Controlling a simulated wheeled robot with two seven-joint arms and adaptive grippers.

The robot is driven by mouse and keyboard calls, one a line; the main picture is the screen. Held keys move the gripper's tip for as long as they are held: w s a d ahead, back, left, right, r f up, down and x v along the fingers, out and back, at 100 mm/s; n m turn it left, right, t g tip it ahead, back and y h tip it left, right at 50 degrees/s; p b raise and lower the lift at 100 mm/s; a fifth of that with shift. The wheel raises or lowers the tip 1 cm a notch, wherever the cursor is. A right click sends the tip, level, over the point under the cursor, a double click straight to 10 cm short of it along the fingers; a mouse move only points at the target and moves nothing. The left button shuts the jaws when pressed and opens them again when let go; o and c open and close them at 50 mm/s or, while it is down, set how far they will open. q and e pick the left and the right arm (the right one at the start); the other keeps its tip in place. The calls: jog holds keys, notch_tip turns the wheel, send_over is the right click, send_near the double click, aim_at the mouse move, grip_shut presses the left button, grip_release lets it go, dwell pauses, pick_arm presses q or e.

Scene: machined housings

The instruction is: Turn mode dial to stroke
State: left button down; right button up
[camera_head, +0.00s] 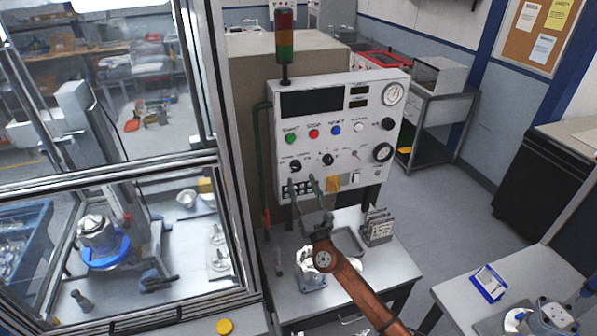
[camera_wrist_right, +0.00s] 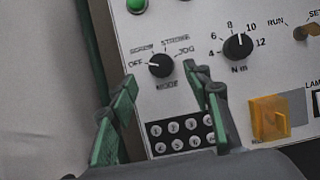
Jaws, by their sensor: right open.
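The mode dial (camera_wrist_right: 161,66) is a small black knob on the grey control panel, with OFF, STROKE and JOG among the labels around it. Its white mark appears to point left toward OFF. In the head view the dial (camera_head: 295,166) sits at the panel's lower left. My right gripper (camera_head: 303,183) is open in front of the panel, just below the dial. In the right wrist view its green fingers (camera_wrist_right: 160,78) are spread, one tip to each side of the dial; contact cannot be told. My left gripper is not in view.
A keypad (camera_wrist_right: 182,133) is below, a green button (camera_wrist_right: 137,5) above. A bench (camera_head: 385,262) with parts stands under the panel; a glass-fronted machine fills the left.

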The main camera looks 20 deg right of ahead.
aim_at(297, 168)
jog(key=shift+x, duration=2.6)
jog(key=shift+c, duration=0.5)
jog(key=shift+d, duration=0.1)
jog(key=c, duration=1.1)
jog(key=shift+o, duration=0.2)
